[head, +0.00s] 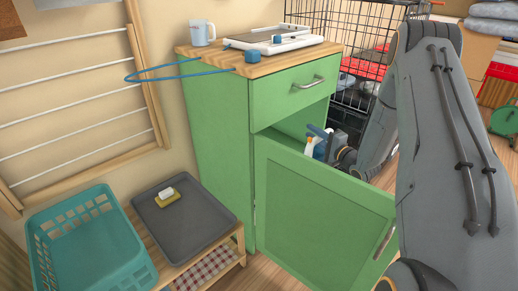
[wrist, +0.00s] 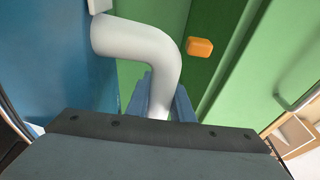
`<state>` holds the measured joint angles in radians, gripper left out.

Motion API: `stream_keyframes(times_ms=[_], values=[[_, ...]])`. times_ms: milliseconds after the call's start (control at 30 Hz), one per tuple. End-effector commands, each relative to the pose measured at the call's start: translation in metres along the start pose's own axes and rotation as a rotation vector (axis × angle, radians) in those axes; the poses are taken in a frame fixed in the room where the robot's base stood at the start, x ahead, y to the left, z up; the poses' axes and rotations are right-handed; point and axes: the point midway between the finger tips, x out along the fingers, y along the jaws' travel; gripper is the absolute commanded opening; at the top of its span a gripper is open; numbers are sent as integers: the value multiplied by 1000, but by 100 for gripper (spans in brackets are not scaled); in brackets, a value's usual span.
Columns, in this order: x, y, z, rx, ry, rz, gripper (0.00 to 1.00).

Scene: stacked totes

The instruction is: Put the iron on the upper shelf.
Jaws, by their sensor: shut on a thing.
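The iron (head: 318,148) shows in the head view as a small white and blue shape behind the top edge of the open cabinet door (head: 318,208). My gripper (head: 322,138) is there too, partly hidden by the door. In the wrist view a white bent handle (wrist: 150,45) runs between the blue fingers of my gripper (wrist: 165,108), which are shut on it. A large blue surface (wrist: 50,60) joins the handle at the left. The green cabinet (head: 218,140) stands open below its drawer. I cannot make out the upper shelf inside.
A small orange block (wrist: 200,47) sits against green panelling in the wrist view. A mug (head: 202,32) and a white appliance (head: 275,40) stand on the cabinet top. A teal basket (head: 92,245) and a grey tray (head: 180,222) are at the left. A black wire cage (head: 345,50) stands behind.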

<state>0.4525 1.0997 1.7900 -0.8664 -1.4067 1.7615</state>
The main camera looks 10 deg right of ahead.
Motion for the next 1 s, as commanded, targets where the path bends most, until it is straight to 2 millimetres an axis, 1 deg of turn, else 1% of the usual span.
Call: stream_keyframes(times_ms=[33, 167, 267, 467, 800, 1000], values=[[1, -2, -1, -2, 0, -4, 0], [8, -2, 2, -2, -1, -4, 0], [22, -2, 5, -4, -4, -6, 0], [58, -2, 14, -3, -4, -6, 0], [125, -2, 30, -3, -4, -7, 0], [158, -2, 37, -2, -2, -6, 0]])
